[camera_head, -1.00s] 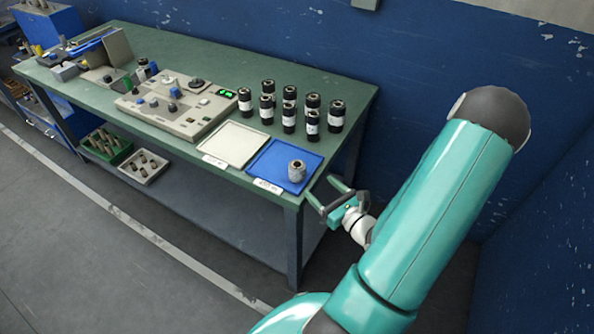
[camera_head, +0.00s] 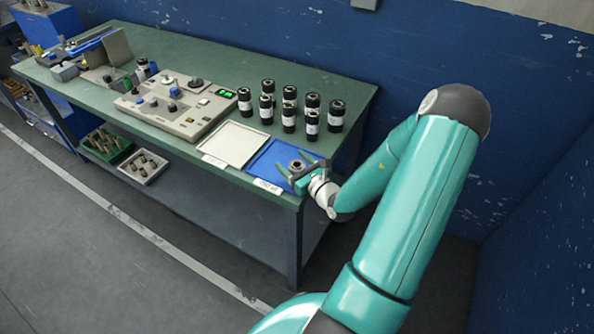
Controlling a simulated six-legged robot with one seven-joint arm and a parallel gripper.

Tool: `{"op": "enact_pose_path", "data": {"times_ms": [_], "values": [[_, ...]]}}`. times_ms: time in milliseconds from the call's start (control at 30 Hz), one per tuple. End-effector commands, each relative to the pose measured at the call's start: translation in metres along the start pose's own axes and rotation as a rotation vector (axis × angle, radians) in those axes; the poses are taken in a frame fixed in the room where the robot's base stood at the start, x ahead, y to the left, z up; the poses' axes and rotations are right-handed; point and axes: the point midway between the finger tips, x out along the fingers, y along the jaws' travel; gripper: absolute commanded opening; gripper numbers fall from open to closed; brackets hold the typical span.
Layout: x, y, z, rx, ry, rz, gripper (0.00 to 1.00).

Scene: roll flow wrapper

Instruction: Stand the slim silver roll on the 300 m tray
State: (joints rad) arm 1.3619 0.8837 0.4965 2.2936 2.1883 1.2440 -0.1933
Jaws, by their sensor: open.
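A short silver-grey roll with a dark hole in its top (camera_head: 297,164) stands upright on the blue tray (camera_head: 266,156) at the bench's front right corner. My gripper (camera_head: 291,161) is open over that tray, with one finger on either side of the roll. The roll's lower part is largely hidden by the gripper, and I cannot tell if a finger touches it. A cream tray (camera_head: 235,144) lies empty to the left of the blue one. Both trays have white labels at the front, too small to read surely.
Several black rolls with white bands (camera_head: 289,114) stand close together behind the trays. A control panel with knobs and a green display (camera_head: 178,108) lies left of the cream tray. The green bench (camera_head: 203,70) has free room behind the panel.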

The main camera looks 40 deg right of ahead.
Motion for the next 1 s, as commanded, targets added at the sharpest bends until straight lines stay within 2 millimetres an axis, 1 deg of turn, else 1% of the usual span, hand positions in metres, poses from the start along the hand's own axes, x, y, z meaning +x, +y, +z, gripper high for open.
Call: {"op": "enact_pose_path", "data": {"times_ms": [33,200,233,367,400,467,500,533,567,833,1000], "values": [[0.0025,0.0001,0.0001,0.0,0.0,0.0,0.69],[0.0026,0.0,0.0001,0.0,0.0,0.0,0.69],[0.0026,0.0,0.0001,0.0,0.0,0.0,0.67],[0.0024,0.0,0.0001,0.0,0.0,0.0,0.42],[0.0024,0.0,0.0001,0.0,0.0,0.0,0.34],[0.0024,0.0,0.0001,0.0,0.0,0.0,0.22],[0.0023,0.0,0.0001,0.0,0.0,0.0,0.19],[0.0024,0.0,0.0002,0.0,0.0,0.0,0.19],[0.0024,0.0,0.0002,0.0,0.0,0.0,0.15],[0.0027,-0.0005,0.0019,0.0,0.0,0.001,0.15],[0.004,-0.0026,0.0098,-0.003,-0.001,0.003,0.15]]}}
